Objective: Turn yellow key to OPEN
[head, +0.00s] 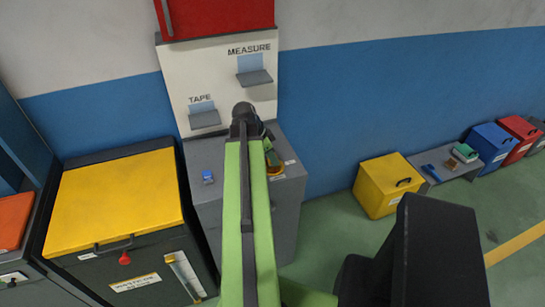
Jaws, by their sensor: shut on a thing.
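My gripper (267,143) is at the end of my green arm, over the right part of the grey cabinet's top (232,178). It is shut on the yellow key (276,171), of which only a small yellow-orange part shows beside and below the fingers. My arm hides the rest, so I cannot tell which way the key points. The fingertips are small and partly hidden by my wrist.
A small blue item (207,177) stands on the cabinet's left part. Behind it, a white board (215,75) carries TAPE and MEASURE shelves. A yellow-lidded chest (115,200) stands left. A yellow box (386,187) stands right, with free green floor before the cabinet.

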